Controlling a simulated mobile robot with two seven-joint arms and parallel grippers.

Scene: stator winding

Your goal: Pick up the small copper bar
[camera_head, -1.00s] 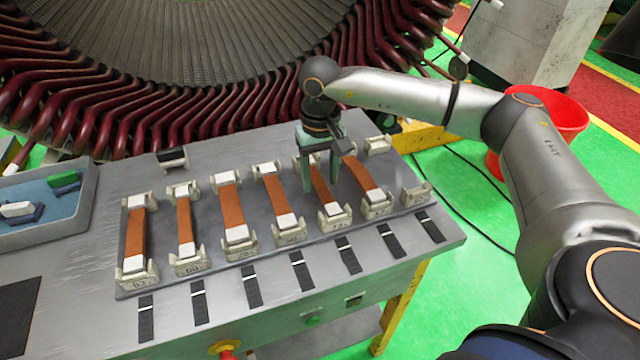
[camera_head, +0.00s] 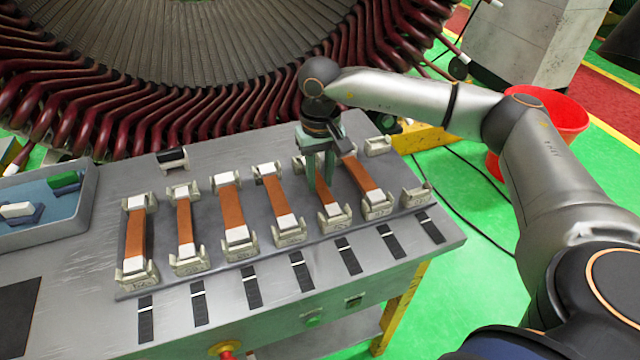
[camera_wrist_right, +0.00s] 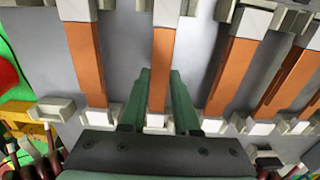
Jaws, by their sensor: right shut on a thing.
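Several copper bars with white ends lie in a row across pairs of pale holders on the bench. My right gripper (camera_head: 320,188) points down over the second bar from the right, the held copper bar (camera_head: 328,198), with one finger on each side of it. In the right wrist view the green fingers (camera_wrist_right: 160,72) are shut on this bar (camera_wrist_right: 163,50), near one of its ends. Its white ends appear to rest in their holders. The fingers and wrist hide part of the bar in the head view. My left gripper is not in view.
Neighbouring copper bars (camera_head: 360,176) (camera_head: 277,193) lie close on both sides. An empty holder (camera_head: 416,195) stands at the right end. A blue tray (camera_head: 40,225) sits at the left, and the large stator (camera_head: 150,115) is behind the bench. A red bucket (camera_head: 560,125) stands right.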

